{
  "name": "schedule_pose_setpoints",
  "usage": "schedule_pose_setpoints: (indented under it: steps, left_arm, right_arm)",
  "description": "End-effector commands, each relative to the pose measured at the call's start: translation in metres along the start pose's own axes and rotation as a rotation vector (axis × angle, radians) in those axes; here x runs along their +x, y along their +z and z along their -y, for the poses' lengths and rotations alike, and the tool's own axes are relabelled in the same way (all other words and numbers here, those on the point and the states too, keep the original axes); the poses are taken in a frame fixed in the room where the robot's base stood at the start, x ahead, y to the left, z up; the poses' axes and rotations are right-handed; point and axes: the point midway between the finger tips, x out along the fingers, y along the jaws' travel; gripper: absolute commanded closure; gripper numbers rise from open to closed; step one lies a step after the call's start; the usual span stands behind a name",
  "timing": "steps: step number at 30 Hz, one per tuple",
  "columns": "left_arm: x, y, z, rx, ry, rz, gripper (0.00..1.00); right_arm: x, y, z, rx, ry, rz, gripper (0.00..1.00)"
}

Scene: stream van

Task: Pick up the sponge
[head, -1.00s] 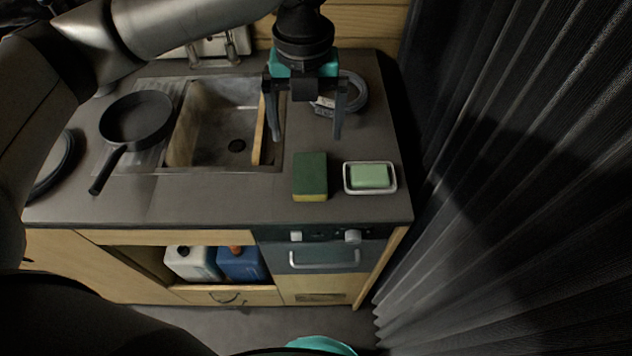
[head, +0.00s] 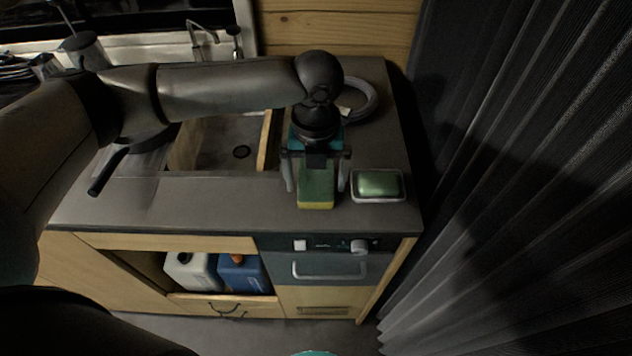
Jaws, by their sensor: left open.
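The sponge (head: 316,190), green on top with a yellow lower edge, lies on the grey countertop right of the sink. My left gripper (head: 317,186) points down over it with its fingers open, one on the left side and one on the right side of the sponge. The gripper body hides the sponge's far end. I cannot tell whether the fingers touch it. My right gripper is not in view.
A white dish with a green soap bar (head: 379,184) stands close to the right of the sponge. The sink (head: 222,146) is to the left, and a coiled ring (head: 366,98) lies behind. The counter's front edge is near, and a dark curtain (head: 520,180) hangs at right.

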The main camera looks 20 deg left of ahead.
Motion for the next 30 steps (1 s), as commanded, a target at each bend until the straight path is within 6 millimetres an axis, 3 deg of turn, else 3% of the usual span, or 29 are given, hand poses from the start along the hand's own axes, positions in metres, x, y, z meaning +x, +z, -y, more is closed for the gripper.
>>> schedule_pose_setpoints:
  steps: [5,24,30]
  left_arm:
    - [-0.0006,0.0002,0.0002,0.0,0.0,0.001,0.0]
    - [-0.0009,0.0004,-0.0001,0.0,0.0,0.001,0.71]
    - [-0.0013,0.0005,-0.0001,0.0,0.0,0.001,0.72]
  right_arm:
    - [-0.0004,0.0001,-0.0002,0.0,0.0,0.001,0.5]
    - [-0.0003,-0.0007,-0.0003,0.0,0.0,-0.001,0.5]
    - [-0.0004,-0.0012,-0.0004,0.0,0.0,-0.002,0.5]
